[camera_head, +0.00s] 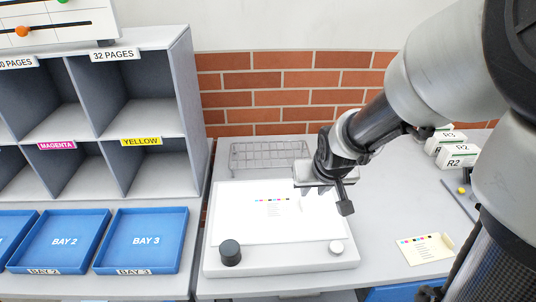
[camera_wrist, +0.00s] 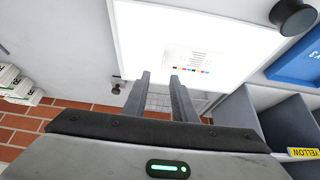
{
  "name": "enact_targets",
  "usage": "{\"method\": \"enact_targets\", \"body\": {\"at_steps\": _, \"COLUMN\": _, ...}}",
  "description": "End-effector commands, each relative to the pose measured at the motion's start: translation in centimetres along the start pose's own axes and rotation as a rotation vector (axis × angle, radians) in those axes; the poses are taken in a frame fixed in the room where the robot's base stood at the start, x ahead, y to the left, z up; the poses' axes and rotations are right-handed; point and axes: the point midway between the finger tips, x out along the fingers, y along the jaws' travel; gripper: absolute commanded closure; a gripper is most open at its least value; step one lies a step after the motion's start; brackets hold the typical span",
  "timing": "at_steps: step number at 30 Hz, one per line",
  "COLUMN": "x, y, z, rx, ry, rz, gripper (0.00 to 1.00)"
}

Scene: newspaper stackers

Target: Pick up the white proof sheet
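The white proof sheet (camera_head: 275,212) lies on the bright panel of the light box (camera_head: 285,262); its outline barely shows against the glow. It bears a row of coloured patches and small lines of text. In the wrist view the sheet (camera_wrist: 188,58) lies beyond my fingertips, slightly right of them. My gripper (camera_head: 331,201) is above the right back part of the light box, to the right of the printed patches. In the wrist view my gripper (camera_wrist: 160,75) has its two fingers apart with nothing between them.
A cream card (camera_head: 424,248) and white R2/R3 boxes (camera_head: 457,152) are at right. Shelves (camera_head: 130,100) and blue trays (camera_head: 145,242) stand left.

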Motion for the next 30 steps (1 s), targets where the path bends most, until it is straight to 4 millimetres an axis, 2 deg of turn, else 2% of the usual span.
{"method": "enact_targets", "body": {"at_steps": 1, "x": 1.8, "y": -0.1, "z": 0.5, "rx": -0.001, "ry": 0.0, "rz": -0.002, "gripper": 0.75}}
{"method": "enact_targets", "body": {"at_steps": 9, "x": 6.2, "y": -0.1, "z": 0.3, "rx": -0.001, "ry": -0.001, "rz": -0.002, "gripper": 0.75}}
{"method": "enact_targets", "body": {"at_steps": 17, "x": 7.7, "y": -0.1, "z": 0.1, "rx": -0.001, "ry": 0.0, "rz": -0.001, "gripper": 0.75}}
{"method": "enact_targets", "body": {"at_steps": 24, "x": 11.4, "y": -0.9, "z": 0.1, "rx": -0.001, "ry": -0.002, "rz": -0.002, "gripper": 0.75}}
{"method": "enact_targets", "body": {"at_steps": 30, "x": 12.4, "y": -0.8, "z": -0.1, "rx": 0.0, "ry": -0.001, "rz": 0.0, "gripper": 0.75}}
